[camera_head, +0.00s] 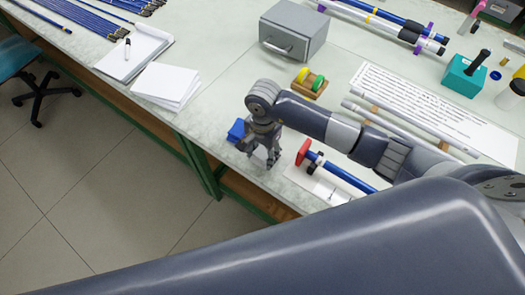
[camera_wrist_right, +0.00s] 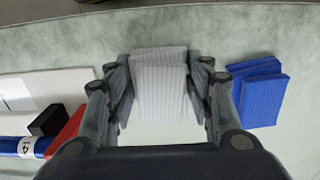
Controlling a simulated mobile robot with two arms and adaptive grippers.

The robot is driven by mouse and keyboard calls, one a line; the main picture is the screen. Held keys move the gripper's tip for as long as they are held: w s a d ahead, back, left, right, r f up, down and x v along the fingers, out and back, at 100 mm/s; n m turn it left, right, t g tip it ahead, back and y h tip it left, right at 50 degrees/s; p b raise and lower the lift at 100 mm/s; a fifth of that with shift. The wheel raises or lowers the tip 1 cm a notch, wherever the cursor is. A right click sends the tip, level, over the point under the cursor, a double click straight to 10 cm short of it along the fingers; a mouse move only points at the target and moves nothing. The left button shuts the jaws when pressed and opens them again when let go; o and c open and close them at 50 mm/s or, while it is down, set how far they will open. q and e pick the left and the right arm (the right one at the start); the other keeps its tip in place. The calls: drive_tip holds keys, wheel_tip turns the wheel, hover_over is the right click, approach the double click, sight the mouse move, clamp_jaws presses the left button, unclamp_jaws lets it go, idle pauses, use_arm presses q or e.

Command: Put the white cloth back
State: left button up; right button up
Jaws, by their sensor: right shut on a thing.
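The white cloth (camera_wrist_right: 160,88), folded and finely ribbed, shows in the right wrist view between the two fingers of my right gripper (camera_wrist_right: 159,75). The gripper is shut on it. In the head view my right gripper (camera_head: 262,154) points down near the front edge of the bench, and its fingers mostly hide the cloth there. Whether the cloth touches the bench I cannot tell. My left gripper is not in view.
Folded blue cloths (camera_wrist_right: 258,92) lie close beside the gripper; they also show in the head view (camera_head: 237,130). A blue rod with a red end (camera_head: 303,152) lies on the other side. White paper stacks (camera_head: 165,85) and a grey drawer box (camera_head: 293,32) stand farther off.

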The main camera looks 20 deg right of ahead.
sight(263, 152)
drive_tip(key=shift+f, duration=0.15)
drive_tip(key=o, duration=1)
drive_tip(key=shift+r, duration=0.5)
wheel_tip(263, 152, up, 11)
drive_tip(key=b, duration=0.3)
drive_tip(key=shift+w+d+r, duration=0.15)
